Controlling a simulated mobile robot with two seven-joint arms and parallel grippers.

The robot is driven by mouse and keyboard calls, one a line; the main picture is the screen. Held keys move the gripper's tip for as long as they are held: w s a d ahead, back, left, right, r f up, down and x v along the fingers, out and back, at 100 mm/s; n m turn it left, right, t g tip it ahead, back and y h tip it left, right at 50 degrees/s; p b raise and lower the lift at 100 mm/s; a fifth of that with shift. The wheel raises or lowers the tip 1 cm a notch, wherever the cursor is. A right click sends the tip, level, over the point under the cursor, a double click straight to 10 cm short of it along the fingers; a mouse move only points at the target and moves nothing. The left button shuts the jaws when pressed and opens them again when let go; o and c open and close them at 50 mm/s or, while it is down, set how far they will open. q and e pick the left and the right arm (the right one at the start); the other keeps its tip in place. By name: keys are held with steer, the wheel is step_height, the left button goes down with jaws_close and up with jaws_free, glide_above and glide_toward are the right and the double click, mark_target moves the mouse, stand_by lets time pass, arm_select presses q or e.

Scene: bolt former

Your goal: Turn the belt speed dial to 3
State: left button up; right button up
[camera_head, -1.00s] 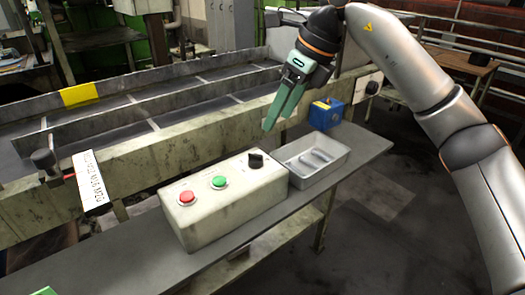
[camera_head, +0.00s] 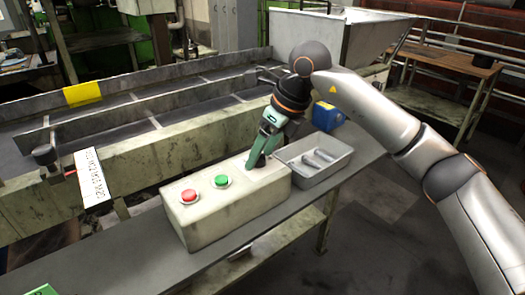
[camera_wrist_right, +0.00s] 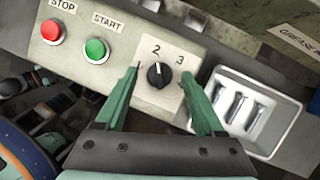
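The dial (camera_wrist_right: 159,75) is a round black knob on the top of the cream control box (camera_head: 225,208). My right gripper (camera_head: 257,160) is lowered over the right end of the box and hides the dial in the head view. In the wrist view its green fingers (camera_wrist_right: 160,73) are open, one on each side of the dial, with visible gaps. My left gripper is not clearly seen.
A red stop button (camera_head: 188,197) and a green start button (camera_head: 221,181) sit left of the dial. A metal tray (camera_head: 333,157) with bolts stands right beside the box. A blue box (camera_head: 327,117) stands behind it. The conveyor wall runs along the back.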

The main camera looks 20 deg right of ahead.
jaws_close()
stand_by(0.3)
steer(key=shift+m, duration=0.3)
steer(key=m, duration=0.1)
steer(key=m+t+h, duration=0.1)
steer(key=m, duration=0.1)
steer(key=shift+s+a+m+b, duration=0.1)
steer(key=shift+a+m+b, duration=0.1)
steer(key=shift+m+b, duration=0.15)
steer(key=shift+a+m+h+b, duration=0.1)
steer(key=shift+m+h+b, duration=0.4)
steer(key=shift+m, duration=0.75)
steer(key=m+h, duration=0.1)
steer(key=m, duration=0.1)
steer(key=m+h, duration=0.1)
steer(key=m, duration=0.1)
steer(key=shift+a+m+t+b, duration=0.15)
steer(key=shift+m+t+b, duration=0.15)
steer(key=shift+m+b, duration=0.1)
jaws_free()
